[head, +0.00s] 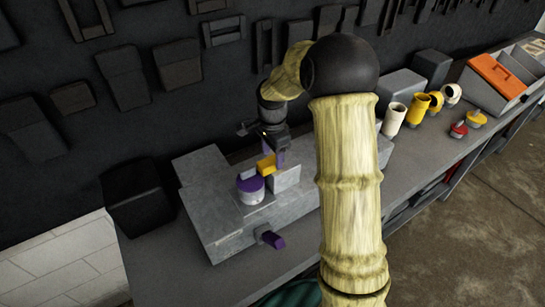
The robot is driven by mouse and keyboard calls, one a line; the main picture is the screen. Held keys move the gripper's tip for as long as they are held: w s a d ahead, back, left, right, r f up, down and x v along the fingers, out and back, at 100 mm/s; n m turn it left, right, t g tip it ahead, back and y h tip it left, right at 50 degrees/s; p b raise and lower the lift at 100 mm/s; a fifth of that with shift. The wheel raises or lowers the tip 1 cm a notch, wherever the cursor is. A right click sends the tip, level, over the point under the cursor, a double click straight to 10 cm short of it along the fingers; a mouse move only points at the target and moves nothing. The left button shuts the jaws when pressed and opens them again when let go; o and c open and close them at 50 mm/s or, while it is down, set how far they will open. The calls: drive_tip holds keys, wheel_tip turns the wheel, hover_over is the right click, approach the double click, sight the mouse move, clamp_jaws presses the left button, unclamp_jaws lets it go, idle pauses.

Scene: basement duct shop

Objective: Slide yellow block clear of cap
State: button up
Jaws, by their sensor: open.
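The yellow block (266,164) is small and sits on the grey stepped block on the bench, right beside a round purple and white cap (250,190). From this angle the block's lower left edge meets or overlaps the cap's edge; I cannot tell if they touch. My arm hides part of the bench to the right.
The grey stepped block (215,207) fills the bench's left part, with a light grey block (286,178) beside the yellow one and a purple knob (273,239) in front. A black box (137,195) stands left. Pipe elbows (418,108) and an orange-lidded toolbox (497,77) stand right.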

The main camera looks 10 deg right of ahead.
drive_tip(key=shift+f, duration=1.4)
clamp_jaws()
drive_tip(key=shift+w, duration=0.1)
